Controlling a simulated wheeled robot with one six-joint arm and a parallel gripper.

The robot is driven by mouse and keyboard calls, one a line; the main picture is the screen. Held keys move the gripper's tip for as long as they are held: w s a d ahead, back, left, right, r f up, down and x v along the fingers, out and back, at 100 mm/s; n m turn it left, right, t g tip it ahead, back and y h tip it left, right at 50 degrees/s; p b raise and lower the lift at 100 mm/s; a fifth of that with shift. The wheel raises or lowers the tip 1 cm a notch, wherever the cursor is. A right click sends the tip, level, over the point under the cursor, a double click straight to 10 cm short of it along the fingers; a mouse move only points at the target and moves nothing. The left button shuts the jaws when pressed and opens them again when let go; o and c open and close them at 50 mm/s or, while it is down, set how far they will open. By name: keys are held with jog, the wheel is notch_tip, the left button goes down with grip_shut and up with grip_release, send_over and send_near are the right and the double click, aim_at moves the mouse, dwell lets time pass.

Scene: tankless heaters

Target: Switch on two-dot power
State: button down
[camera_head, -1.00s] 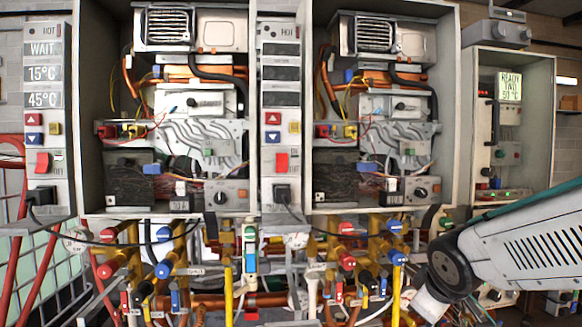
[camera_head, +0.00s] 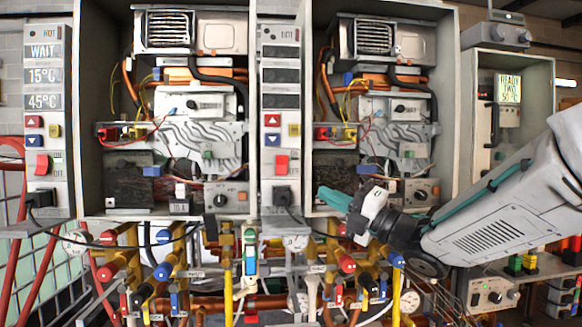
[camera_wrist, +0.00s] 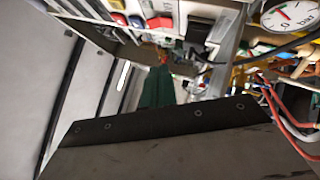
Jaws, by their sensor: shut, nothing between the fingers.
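The middle control panel (camera_head: 281,110) has dark displays, red and blue arrow buttons, a yellow button and a red rocker switch (camera_head: 282,164). The left panel (camera_head: 43,110) is lit with WAIT, 15°C and 45°C and has its own red switch (camera_head: 42,164). The dot marks are too small to read. My gripper (camera_head: 322,194) is shut and empty, its teal fingers pointing left, right of and below the middle switch and apart from it in the picture. In the wrist view the teal fingers (camera_wrist: 157,88) point toward a panel edge with red and blue controls (camera_wrist: 137,21).
Two open heater cabinets with wiring flank the middle panel. A black plug (camera_head: 283,196) and cable sit under its switch. Pipes and valves (camera_head: 346,264) crowd the space below. A gauge (camera_wrist: 288,14) shows in the wrist view. A lit READY display (camera_head: 509,87) is at right.

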jog(key=shift+s+r+n, duration=0.15)
jog(key=shift+s+n, duration=0.05)
jog(key=shift+n, duration=0.2)
send_near(277, 159)
jog(key=a, duration=0.4)
jog(key=w, duration=0.1)
jog(key=w+r, duration=0.1)
jog(key=w, duration=0.1)
jog(key=shift+w+r, duration=0.35)
jog(key=shift+r, duration=0.05)
jog(key=shift+a+r, duration=0.15)
jog(key=shift+a, duration=0.05)
